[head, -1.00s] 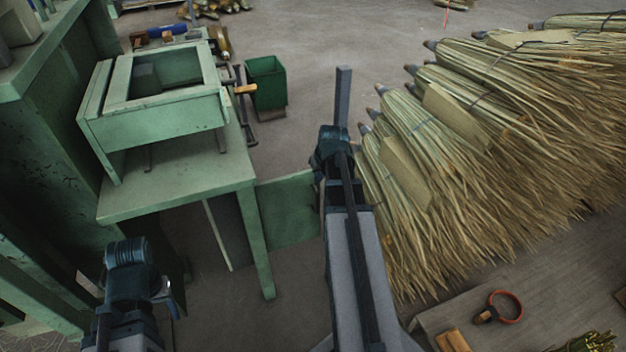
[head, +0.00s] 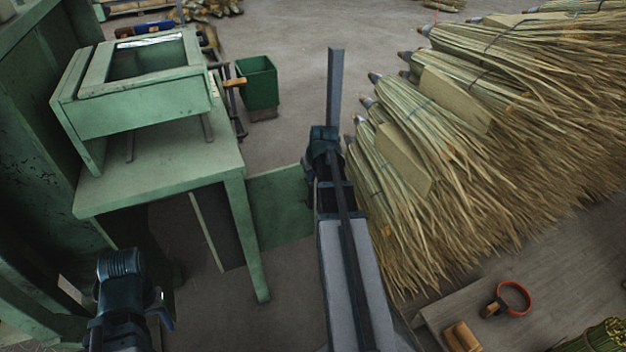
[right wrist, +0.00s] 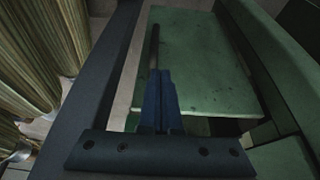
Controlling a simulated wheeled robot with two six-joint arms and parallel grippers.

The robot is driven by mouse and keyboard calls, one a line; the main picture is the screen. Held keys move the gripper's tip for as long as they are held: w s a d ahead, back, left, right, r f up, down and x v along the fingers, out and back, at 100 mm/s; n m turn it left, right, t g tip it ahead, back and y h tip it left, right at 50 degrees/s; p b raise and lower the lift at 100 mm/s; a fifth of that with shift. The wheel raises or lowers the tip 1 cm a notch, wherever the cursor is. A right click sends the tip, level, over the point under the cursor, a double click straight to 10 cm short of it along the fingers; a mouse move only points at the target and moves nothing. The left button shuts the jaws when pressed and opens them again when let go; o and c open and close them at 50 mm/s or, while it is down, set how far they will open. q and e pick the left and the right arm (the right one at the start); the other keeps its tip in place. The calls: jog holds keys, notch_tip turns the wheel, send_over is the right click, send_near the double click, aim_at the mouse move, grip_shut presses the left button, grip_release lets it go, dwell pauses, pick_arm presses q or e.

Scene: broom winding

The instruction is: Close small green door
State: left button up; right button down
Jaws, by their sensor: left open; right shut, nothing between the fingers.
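The small green door (head: 279,206) stands open, reaching right from the leg of the green table (head: 160,180) in the head view. In the right wrist view its flat panel (right wrist: 205,60) fills the upper middle. My right gripper (right wrist: 160,92) is shut and empty, with its blue fingers overlapping the panel's left side; I cannot tell whether they touch it. In the head view my right wrist is at the door's right edge and hides the fingertips. My left gripper (head: 156,306) is open and low at the left, apart from the door.
A large bundle of brooms (head: 470,150) lies close to the right of my right arm. A green bin (head: 257,84) stands behind the table. Bare floor lies below the door.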

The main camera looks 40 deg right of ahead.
pick_arm(q)
notch_tip(320, 180, down, 2)
jog(key=shift+f+b, duration=0.2)
jog(key=shift+b, duration=0.5)
pick_arm(e)
jog(key=w, duration=0.1)
jog(key=w+d+f, duration=0.1)
jog(key=w, duration=0.1)
jog(key=w+f, duration=0.1)
jog(key=shift+w+d+f, duration=0.2)
jog(key=shift+w, duration=0.2)
